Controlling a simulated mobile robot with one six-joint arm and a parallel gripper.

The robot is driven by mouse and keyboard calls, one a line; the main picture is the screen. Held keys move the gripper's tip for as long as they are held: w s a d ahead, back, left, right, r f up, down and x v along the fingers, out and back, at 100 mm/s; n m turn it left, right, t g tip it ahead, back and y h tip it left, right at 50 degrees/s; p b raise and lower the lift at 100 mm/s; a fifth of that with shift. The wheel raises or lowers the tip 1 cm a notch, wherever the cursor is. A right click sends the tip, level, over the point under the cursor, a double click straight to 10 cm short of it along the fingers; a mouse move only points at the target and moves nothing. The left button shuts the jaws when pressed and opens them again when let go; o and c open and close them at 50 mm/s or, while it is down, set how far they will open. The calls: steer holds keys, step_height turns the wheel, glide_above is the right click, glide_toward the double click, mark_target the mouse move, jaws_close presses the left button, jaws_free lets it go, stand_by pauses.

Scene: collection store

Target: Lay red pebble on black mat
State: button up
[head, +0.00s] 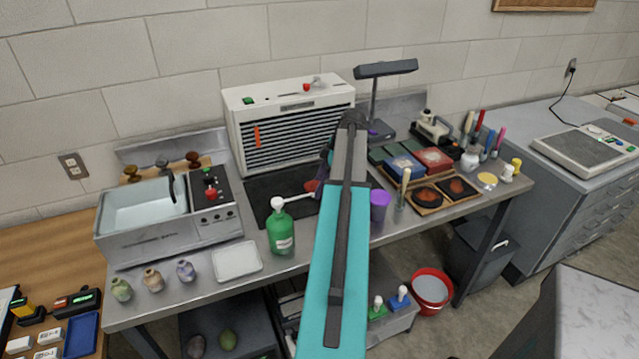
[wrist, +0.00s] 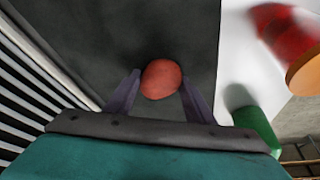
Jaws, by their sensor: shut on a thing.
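The red pebble (wrist: 161,79) is a rounded, dull red stone. It sits between the two dark fingers of my gripper (wrist: 160,86), which is shut on it. The black mat (wrist: 120,35) lies beneath it in the wrist view; I cannot tell whether the pebble touches it. In the head view the mat (head: 262,190) lies on the bench in front of a white louvred cabinet. The pebble (head: 312,186) shows there as a small red patch by my gripper (head: 322,178), over the mat's right part. My arm hides the mat's right end.
A green bottle (head: 281,232) with a white nozzle stands at the mat's front edge. The louvred cabinet (head: 295,125) stands behind. A sink unit (head: 165,222) is left, a white tray (head: 237,262) front left. A purple cup (head: 379,205) stands right of my arm. The mat's left part is bare.

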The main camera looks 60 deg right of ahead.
steer(key=shift+f, duration=0.1)
steer(key=o, duration=1.5)
steer(key=shift+r, duration=0.2)
steer(key=shift+b+v, duration=1.3)
steer(key=shift+v, duration=4.65)
